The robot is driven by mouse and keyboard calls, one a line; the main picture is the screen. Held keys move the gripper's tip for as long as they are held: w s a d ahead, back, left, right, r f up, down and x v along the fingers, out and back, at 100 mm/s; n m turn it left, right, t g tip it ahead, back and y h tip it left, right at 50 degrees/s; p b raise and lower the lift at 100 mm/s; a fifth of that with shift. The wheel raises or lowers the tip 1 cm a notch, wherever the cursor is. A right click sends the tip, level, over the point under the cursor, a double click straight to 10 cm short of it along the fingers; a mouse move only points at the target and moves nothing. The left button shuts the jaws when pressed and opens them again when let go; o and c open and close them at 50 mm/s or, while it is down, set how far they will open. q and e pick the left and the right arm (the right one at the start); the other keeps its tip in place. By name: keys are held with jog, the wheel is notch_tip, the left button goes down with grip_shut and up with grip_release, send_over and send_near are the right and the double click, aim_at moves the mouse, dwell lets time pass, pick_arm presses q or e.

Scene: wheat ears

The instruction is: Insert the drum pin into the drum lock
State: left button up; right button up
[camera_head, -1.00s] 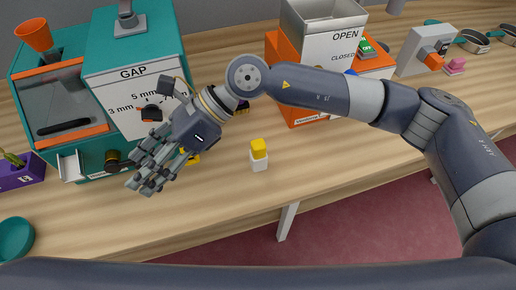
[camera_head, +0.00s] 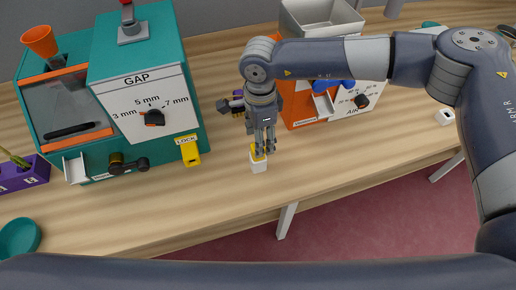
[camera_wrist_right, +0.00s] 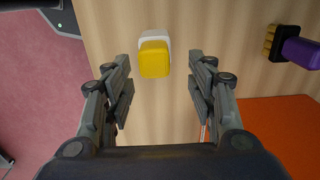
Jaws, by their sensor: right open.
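The drum pin has a yellow top (camera_head: 258,158) and sits upright in a small white holder (camera_head: 259,166) on the table. In the right wrist view its yellow top (camera_wrist_right: 155,60) lies between and just beyond my open fingers. My right gripper (camera_head: 262,152) points down over the pin, with its fingers apart. It also shows in the right wrist view (camera_wrist_right: 158,85). The drum lock is a yellow block marked LOCK (camera_head: 190,152) on the front of the teal machine (camera_head: 150,60), left of my gripper. My left gripper is not in view.
A crank handle (camera_head: 128,165) sticks out of the teal machine's front. A purple-handled brush (camera_head: 236,103) lies behind my right gripper. An orange and white machine (camera_head: 335,105) stands to the right. A teal bowl (camera_head: 20,238) is at front left. The table front between is clear.

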jog(key=f+p, duration=0.1)
jog(key=f, duration=0.1)
jog(key=f+p, duration=0.1)
jog(key=f, duration=0.1)
jog(key=shift+s+a+p, duration=0.2)
jog(key=shift+s+p, duration=0.2)
jog(key=shift+f, duration=0.35)
jog(key=shift+c, duration=0.6)
jog(key=c, duration=1.1)
